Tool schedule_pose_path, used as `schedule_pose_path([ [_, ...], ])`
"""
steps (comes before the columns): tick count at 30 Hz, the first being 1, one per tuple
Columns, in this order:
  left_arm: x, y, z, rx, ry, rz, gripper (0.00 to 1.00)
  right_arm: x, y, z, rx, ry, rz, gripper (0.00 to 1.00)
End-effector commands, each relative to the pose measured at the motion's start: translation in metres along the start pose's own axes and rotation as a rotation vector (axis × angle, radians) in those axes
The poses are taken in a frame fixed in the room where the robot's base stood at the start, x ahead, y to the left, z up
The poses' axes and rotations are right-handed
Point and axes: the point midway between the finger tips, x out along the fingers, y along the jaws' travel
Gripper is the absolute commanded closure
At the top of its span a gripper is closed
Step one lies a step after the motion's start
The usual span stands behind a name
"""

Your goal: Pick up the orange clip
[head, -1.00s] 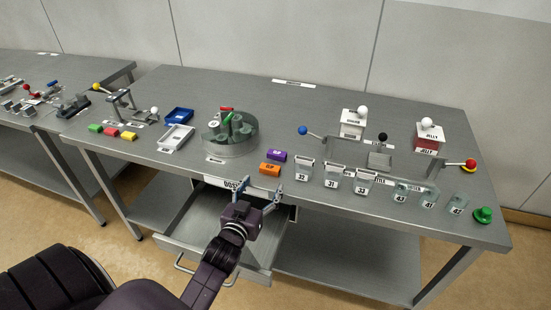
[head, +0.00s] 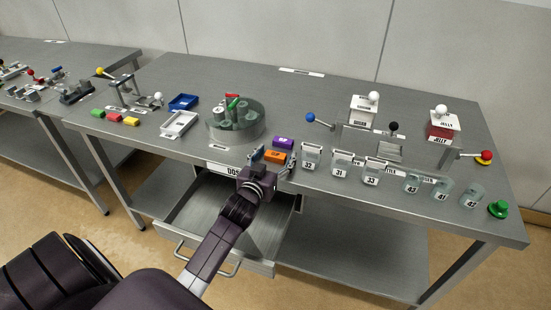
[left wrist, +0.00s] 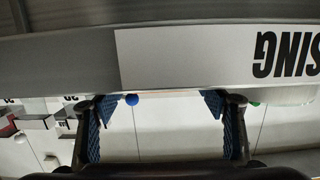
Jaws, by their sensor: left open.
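The orange clip (head: 274,156) lies on the table near its front edge, just in front of the purple clip (head: 283,142). My left gripper (head: 273,160) is open, with its fingers to the left and right of the orange clip in the head view. I cannot tell whether they touch it or are at its height. In the left wrist view the open gripper (left wrist: 160,112) has nothing between its blue pads, and the orange clip does not show. My right gripper is not in view.
An open drawer (head: 181,221) hangs below the table edge, under my left arm. A numbered holder (head: 309,157) stands close to the right finger. A round grey fixture (head: 236,135) stands behind left. The "DOSING" label (left wrist: 215,55) spans the left wrist view.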

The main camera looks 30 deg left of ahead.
Motion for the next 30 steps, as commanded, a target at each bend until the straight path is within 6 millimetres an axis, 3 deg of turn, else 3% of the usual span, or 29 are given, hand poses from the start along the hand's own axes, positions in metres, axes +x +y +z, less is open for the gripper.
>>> schedule_pose_path([
  [2,0.000,0.000,0.000,0.000,0.000,0.000,0.34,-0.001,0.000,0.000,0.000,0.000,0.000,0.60],
  [11,-0.001,0.000,0.000,0.000,0.000,0.000,0.66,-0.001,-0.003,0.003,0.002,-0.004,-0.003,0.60],
  [23,-0.001,0.000,-0.006,0.001,0.002,0.000,0.66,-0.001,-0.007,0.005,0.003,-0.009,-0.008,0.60],
  [30,-0.006,0.000,-0.041,0.002,0.007,0.000,0.66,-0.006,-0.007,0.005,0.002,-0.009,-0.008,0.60],
])
